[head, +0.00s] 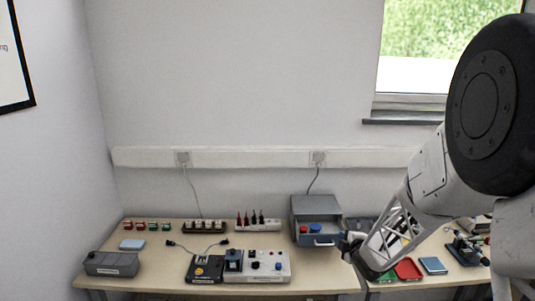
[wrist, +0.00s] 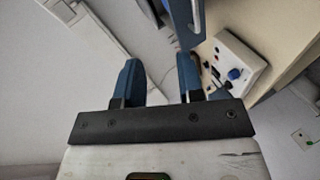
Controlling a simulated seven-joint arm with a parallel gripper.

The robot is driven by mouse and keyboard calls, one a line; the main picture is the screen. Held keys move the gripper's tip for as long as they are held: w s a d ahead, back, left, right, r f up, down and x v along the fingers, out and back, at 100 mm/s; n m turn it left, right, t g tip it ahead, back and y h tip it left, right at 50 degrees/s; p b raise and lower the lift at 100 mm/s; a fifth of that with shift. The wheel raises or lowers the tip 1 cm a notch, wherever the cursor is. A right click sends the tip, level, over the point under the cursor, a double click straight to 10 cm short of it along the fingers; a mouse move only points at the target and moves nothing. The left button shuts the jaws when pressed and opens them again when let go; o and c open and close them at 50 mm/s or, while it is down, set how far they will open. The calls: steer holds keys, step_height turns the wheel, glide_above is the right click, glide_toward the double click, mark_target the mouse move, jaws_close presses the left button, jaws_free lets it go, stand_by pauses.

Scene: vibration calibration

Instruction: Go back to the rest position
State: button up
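My gripper (head: 352,243) hangs at the front edge of the workbench (head: 330,283) in the head view, just right of the open drawer, with my arm coming in from the right. In the wrist view, the two blue fingers of my gripper (wrist: 160,72) stand apart, with nothing held between them. A blue panel (wrist: 186,20) shows just beyond the fingertips; it looks like the drawer front. Whether the gripper touches it, I cannot tell.
A grey cabinet (head: 316,208) has its drawer (head: 318,240) pulled out, with red and blue items inside. A white control box (head: 268,266) is to its left. A red tray (head: 408,269) and a blue block (head: 433,265) lie right of my gripper. A grey box (head: 112,264) sits far left.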

steer(key=s+a+r+m+g+h, duration=0.2)
steer(key=s+r+m+g+h, duration=0.25)
steer(key=s+r+m, duration=0.85)
steer(key=s+a+r+m+g, duration=0.1)
steer(key=s+a+r+g, duration=0.1)
steer(key=s, duration=0.7)
steer(key=s+a+r+m+g+y, duration=0.1)
steer(key=s+a+r+m+g, duration=0.1)
steer(key=s, duration=0.8)
steer(key=s+a+r+m+g, duration=0.1)
steer(key=s+a+r+g, duration=0.1)
steer(key=s, duration=0.8)
steer(key=shift+s+r+m+y, duration=0.25)
steer(key=shift+r+m+y, duration=0.1)
steer(key=shift+r+m, duration=0.1)
